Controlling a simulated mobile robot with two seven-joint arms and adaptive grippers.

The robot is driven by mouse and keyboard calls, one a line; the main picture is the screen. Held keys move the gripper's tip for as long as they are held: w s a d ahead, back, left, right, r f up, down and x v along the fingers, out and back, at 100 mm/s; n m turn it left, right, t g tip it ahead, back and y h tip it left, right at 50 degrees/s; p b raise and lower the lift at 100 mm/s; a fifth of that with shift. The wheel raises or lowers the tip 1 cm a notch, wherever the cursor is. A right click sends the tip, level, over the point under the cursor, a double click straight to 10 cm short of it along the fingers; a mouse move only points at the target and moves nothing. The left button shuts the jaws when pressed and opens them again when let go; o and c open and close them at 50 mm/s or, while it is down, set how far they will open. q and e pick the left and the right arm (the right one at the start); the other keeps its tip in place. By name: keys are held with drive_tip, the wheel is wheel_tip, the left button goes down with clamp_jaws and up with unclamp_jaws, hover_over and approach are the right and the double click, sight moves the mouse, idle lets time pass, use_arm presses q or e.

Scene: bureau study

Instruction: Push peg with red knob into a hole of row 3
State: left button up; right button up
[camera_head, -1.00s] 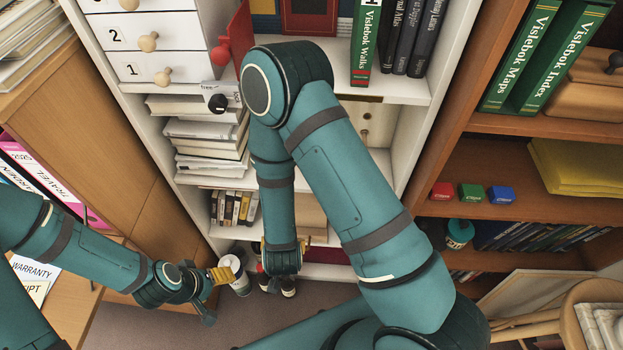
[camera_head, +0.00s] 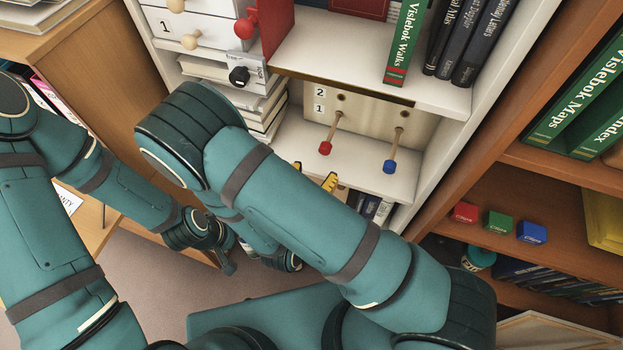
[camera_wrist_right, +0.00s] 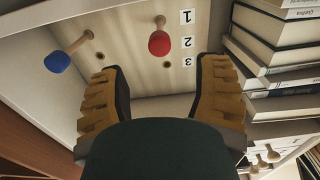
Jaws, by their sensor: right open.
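The peg with the red knob (camera_head: 325,148) sticks out of the pale peg board (camera_head: 372,115) inside the white bookcase, at row 1. Its red knob (camera_wrist_right: 159,43) also shows in the right wrist view, between the fingers and beyond their tips. The labels 1, 2 and 3 show there beside the board's holes. A peg with a blue knob (camera_head: 390,167) stands in another column. My right gripper (camera_head: 314,174) is below the red knob in the head view. It is open and empty in the wrist view (camera_wrist_right: 160,75).
The shelf above (camera_head: 350,55) holds upright books and overhangs the board. Stacked books (camera_head: 265,105) and a drawer unit (camera_head: 205,22) stand left of it. The bookcase's right side wall (camera_head: 480,95) bounds the compartment. Three small coloured boxes (camera_head: 498,224) sit on the brown shelf.

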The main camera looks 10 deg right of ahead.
sight(324, 153)
drive_tip(key=shift+x, duration=4.05)
clamp_jaws()
drive_tip(key=shift+s, duration=0.1)
drive_tip(key=shift+b+v, duration=0.45)
drive_tip(key=shift+v, duration=2.7)
drive_tip(key=shift+r, duration=0.1)
